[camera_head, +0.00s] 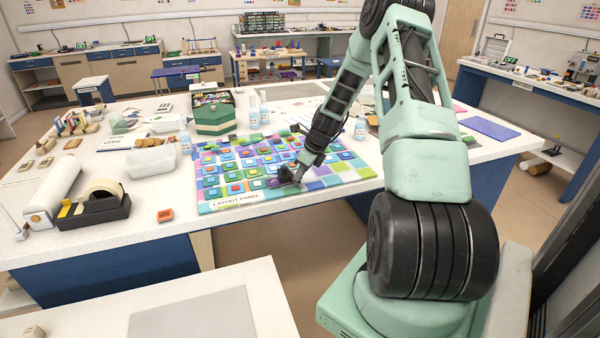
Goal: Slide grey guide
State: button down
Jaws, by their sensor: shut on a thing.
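The layout panel (290,198) lies flat on the white worktable, covered with rows of coloured square tiles. My gripper (292,177) reaches down from the right to the panel's front middle part. Its jaws are shut low over the tiles, on what seems to be the grey guide. The guide is small, dark and mostly hidden by the jaws, so its outline and its contact with the panel are unclear. Tiles lie to the left of and behind the gripper. The right end of the panel shows plainer coloured squares.
A green box (213,113) and several clear bottles (264,112) stand behind the panel. A near table (90,320) holds a grey mat (190,318).

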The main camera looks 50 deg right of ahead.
jog(key=s+d, duration=0.5)
jog(key=d, duration=0.3)
jog(key=s+d+b, duration=0.1)
jog(key=s+d, duration=0.3)
jog(key=d, duration=0.3)
jog(key=s+d, duration=0.5)
jog(key=d, duration=0.3)
jog(key=shift+s+d, duration=0.3)
jog(key=shift+d, duration=0.05)
jog(key=c, duration=1.3)
grip_release()
jog(key=shift+o, duration=0.2)
jog(key=b+v, duration=0.4)
jog(key=v, duration=1.3)
jog(key=shift+r, duration=0.2)
jog(key=shift+a, duration=0.1)
